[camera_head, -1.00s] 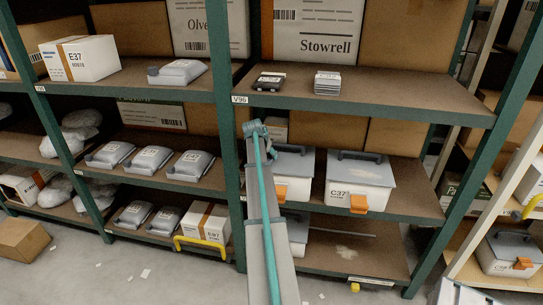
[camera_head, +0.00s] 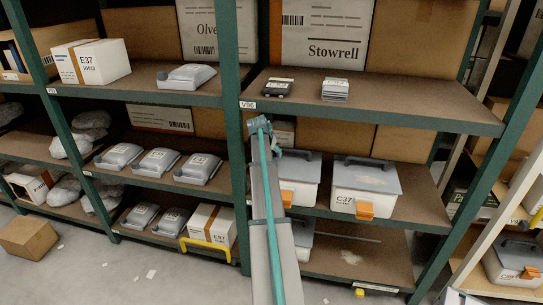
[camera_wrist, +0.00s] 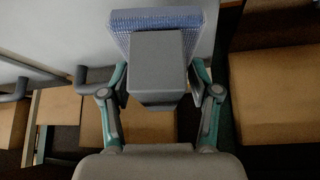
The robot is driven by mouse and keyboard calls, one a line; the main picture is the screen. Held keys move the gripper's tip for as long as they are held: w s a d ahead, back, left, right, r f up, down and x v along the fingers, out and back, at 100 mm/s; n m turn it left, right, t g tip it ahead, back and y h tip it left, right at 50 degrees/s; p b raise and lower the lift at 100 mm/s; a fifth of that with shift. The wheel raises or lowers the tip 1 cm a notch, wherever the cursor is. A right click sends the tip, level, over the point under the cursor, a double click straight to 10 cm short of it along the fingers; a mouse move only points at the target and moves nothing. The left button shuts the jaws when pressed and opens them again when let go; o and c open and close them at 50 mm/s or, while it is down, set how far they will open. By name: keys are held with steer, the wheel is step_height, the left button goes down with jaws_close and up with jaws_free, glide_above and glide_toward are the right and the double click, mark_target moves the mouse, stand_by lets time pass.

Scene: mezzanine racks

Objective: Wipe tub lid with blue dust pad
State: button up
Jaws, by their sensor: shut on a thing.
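My gripper (camera_wrist: 159,82) is shut on the grey block of the blue dust pad (camera_wrist: 155,20). The pad's blue textured face points away from my gripper. A light grey surface, likely a tub lid (camera_wrist: 60,30), lies beyond the pad in the wrist view, with a dark handle (camera_wrist: 95,76) at left. I cannot tell whether the pad touches it. In the head view, my gripper (camera_head: 262,126) is at the left tub (camera_head: 300,190), whose lid is partly hidden by my arm. The right tub, C37, (camera_head: 350,204) has a grey lid (camera_head: 388,178) with pale smudges and a dark handle.
The upper shelf (camera_head: 400,100) lies close above the tubs and holds a black item (camera_head: 278,88) and a stack of cards (camera_head: 335,90). A green post (camera_head: 233,150) stands just left of my arm. Grey packs (camera_head: 158,161) lie on the bay to the left.

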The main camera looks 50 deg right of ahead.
steer(key=shift+r, duration=1.1)
steer(key=shift+p, duration=0.3)
